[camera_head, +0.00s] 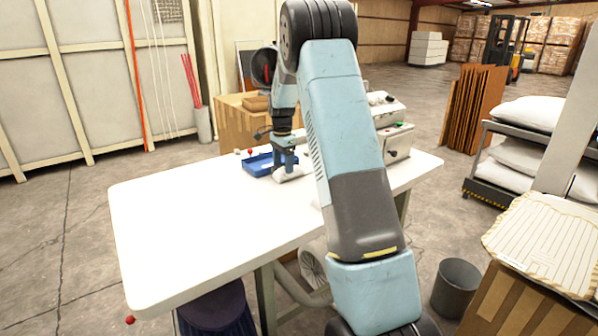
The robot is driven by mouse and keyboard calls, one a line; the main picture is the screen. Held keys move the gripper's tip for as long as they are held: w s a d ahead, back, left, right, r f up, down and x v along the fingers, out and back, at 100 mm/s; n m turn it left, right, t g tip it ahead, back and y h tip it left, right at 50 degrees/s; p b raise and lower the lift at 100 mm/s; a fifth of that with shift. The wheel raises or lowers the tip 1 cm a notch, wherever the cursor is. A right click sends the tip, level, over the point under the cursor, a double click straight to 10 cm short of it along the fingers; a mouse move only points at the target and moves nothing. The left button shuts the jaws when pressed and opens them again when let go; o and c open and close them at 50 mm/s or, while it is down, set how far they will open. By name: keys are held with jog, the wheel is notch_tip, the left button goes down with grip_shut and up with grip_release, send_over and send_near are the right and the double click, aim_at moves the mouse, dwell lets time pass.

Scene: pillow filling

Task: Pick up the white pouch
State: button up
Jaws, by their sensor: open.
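A small white pouch-like thing (296,174) lies on the white table (190,215), just right of and below a blue tray (258,171). My gripper (286,173) points down at the white thing, with its fingers open around or just above it. I cannot tell whether the fingers touch it. Part of the white thing is hidden behind the fingers and my arm.
A machine (397,140) stands on the table's right end, partly behind my arm. Cardboard boxes (236,120) stand behind the table. A shelf rack with white pillows (520,155) and a bin (457,287) are to the right. The table's left half is clear.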

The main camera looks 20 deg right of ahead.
aim_at(284, 168)
jog(key=shift+d+f, duration=0.1)
jog(key=shift+f, duration=1.55)
jog(key=shift+c, duration=0.2)
jog(key=c, duration=0.7)
